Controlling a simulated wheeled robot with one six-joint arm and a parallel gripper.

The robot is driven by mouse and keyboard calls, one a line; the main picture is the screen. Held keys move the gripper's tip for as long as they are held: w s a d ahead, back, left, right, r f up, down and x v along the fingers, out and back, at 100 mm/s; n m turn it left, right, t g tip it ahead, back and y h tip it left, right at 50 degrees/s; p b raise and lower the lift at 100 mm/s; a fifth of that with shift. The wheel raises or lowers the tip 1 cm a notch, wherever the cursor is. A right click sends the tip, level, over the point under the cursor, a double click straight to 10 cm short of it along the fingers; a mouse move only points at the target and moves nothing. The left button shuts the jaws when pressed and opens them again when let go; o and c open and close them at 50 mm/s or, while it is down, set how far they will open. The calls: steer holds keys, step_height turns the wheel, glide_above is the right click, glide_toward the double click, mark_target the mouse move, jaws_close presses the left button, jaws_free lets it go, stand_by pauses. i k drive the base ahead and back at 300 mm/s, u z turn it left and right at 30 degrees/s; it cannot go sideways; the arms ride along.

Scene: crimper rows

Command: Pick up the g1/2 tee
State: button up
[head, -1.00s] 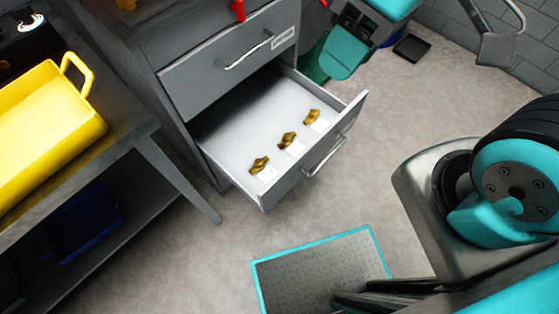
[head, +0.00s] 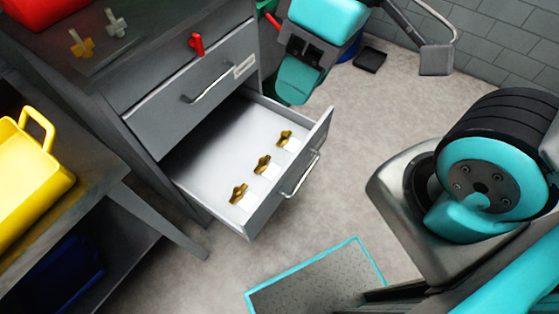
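Three brass fittings lie in a row in the open drawer (head: 225,150) of a grey cabinet. One is nearest the front left (head: 238,194), one is in the middle (head: 262,164), and one is at the far right (head: 284,138). Each has a small white label beside it, too small to read. I cannot tell which fitting is the g1/2 tee. Part of my own arm shows at the right, well apart from the drawer. My gripper is not in view.
Brass (head: 81,44) and silver (head: 115,23) fittings lie on the cabinet top. A yellow bin (head: 30,170) stands on a bench at left.

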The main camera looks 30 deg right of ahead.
mark_target(270, 172)
steer(key=u, duration=0.5)
steer(key=k, duration=1.2)
steer(key=z, duration=0.55)
steer(key=i, duration=1.45)
steer(key=u, duration=0.45)
